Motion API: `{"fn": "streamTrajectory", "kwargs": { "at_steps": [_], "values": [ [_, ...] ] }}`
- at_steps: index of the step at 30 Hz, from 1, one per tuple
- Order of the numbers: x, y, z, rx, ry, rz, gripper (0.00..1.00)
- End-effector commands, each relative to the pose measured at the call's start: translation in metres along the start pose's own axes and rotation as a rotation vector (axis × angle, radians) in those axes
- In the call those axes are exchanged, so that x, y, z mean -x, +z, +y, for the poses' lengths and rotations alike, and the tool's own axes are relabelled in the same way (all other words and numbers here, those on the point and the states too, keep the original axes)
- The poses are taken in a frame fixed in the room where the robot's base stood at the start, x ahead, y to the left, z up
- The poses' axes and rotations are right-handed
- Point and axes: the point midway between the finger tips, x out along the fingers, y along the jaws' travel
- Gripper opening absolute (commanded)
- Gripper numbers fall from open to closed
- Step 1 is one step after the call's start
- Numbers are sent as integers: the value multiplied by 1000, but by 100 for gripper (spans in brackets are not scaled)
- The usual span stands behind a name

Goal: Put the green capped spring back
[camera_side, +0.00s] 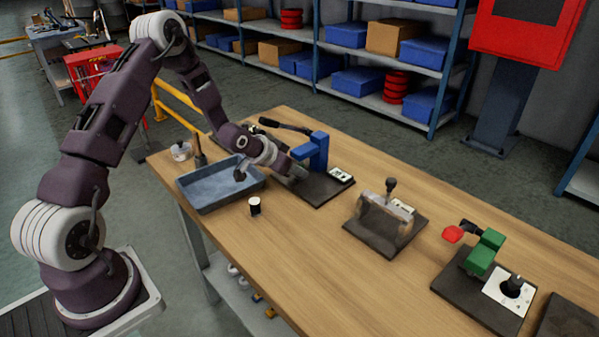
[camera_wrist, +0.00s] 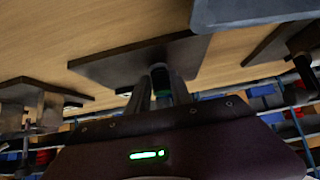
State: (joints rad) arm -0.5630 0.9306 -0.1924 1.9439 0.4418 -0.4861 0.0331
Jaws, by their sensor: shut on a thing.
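My gripper (camera_side: 297,173) reaches down at the left side of the blue fixture (camera_side: 314,150), which stands on a dark baseplate (camera_side: 318,193). In the wrist view my two fingers (camera_wrist: 160,92) are shut on a small dark cylinder with a green tint, which I take to be the green capped spring (camera_wrist: 160,77). The dark baseplate (camera_wrist: 110,66) lies just beyond it. The fingers and wrist hide the spring in the side view. I cannot tell whether the spring touches the fixture.
A grey-blue tray (camera_side: 205,207) lies left of my gripper, with a small black-and-white cylinder (camera_side: 254,206) near it. A grey clamp fixture (camera_side: 385,218) and a green fixture (camera_side: 485,252) with a red handle (camera_side: 453,234) stand to the right. Bare wood lies in front.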

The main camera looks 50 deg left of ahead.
Motion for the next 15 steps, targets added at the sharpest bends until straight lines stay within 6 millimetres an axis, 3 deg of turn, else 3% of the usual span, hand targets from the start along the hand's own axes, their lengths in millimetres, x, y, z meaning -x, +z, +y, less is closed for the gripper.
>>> {"fn": "streamTrajectory", "kwargs": {
  "at_steps": [15],
  "values": [
    [21,20,0,0,0,-1,0]
  ]
}}
